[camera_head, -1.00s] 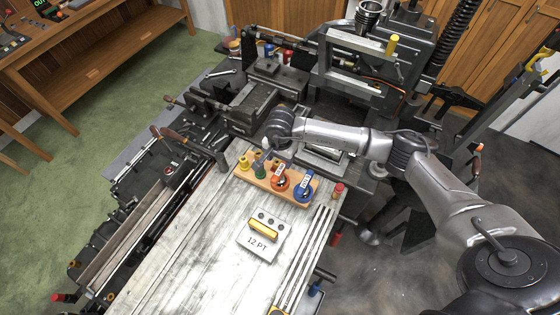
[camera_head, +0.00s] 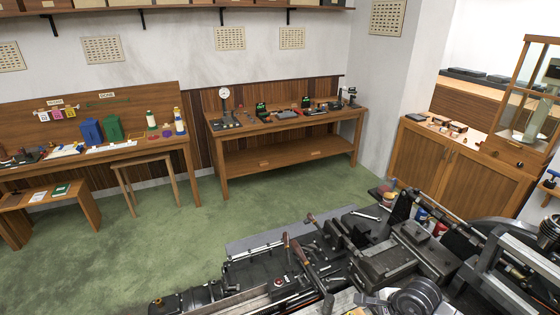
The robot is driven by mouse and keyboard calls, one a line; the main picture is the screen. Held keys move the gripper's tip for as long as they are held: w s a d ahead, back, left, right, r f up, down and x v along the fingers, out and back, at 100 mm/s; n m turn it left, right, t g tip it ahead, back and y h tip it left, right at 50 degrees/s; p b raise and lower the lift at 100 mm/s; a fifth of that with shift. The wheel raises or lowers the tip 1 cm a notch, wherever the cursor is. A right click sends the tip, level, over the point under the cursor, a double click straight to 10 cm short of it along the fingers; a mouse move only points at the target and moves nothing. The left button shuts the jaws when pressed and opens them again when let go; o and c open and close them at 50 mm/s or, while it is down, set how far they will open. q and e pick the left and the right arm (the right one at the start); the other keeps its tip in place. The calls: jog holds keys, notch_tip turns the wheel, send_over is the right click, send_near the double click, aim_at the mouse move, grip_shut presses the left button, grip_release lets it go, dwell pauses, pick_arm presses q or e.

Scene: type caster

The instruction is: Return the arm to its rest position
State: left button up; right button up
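A rounded grey joint of my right arm (camera_head: 415,297) shows at the bottom edge, right of centre, in front of the casting machine (camera_head: 400,255). The end of this arm is cut off by the frame edge, so its fingers cannot be made out. My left arm and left gripper are not in view. The worktop with the wooden plug block is almost wholly below the frame.
Green floor (camera_head: 230,240) lies open between the machine and the back furniture. A wooden workbench (camera_head: 285,128) with tools stands at the back wall. A desk with a stool (camera_head: 145,165) is at left, a wooden cabinet (camera_head: 440,165) at right.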

jog(key=w+a+r+m+t+y, duration=0.3)
jog(key=a+r+m+t+y, duration=0.15)
jog(key=r, duration=0.35)
jog(key=w+a+r+m+t+y, duration=0.2)
jog(key=a+r+m+t+y, duration=0.25)
jog(key=r, duration=0.45)
jog(key=d+r+m+t+h, duration=0.3)
jog(key=r+m+t+h, duration=0.4)
jog(key=m, duration=0.6)
jog(key=d+r+m+t+h, duration=0.3)
jog(key=r+m+t+h, duration=0.15)
jog(key=r+m, duration=0.6)
jog(key=s+d+f+m+g+h+p, duration=0.1)
jog(key=s+f+m+g+h, duration=0.1)
jog(key=s+f+m+g, duration=0.45)
jog(key=s+d+f+m+g+h+p, duration=0.1)
jog(key=s+f+m+g+h+p, duration=0.15)
jog(key=f+m, duration=0.5)
jog(key=s+a+f+m+g+y+p, duration=0.2)
jog(key=s+f+g, duration=0.3)
jog(key=s, duration=1)
jog(key=s+a+f+m+g+y+p, duration=0.2)
jog(key=s+f+g, duration=0.4)
jog(key=s+f, duration=0.6)
jog(key=s+m+p, duration=0.1)
jog(key=s, duration=0.1)
jog(key=shift+s+a+f+p, duration=0.3)
jog(key=shift+s+a, duration=0.05)
jog(key=shift+s, duration=0.05)
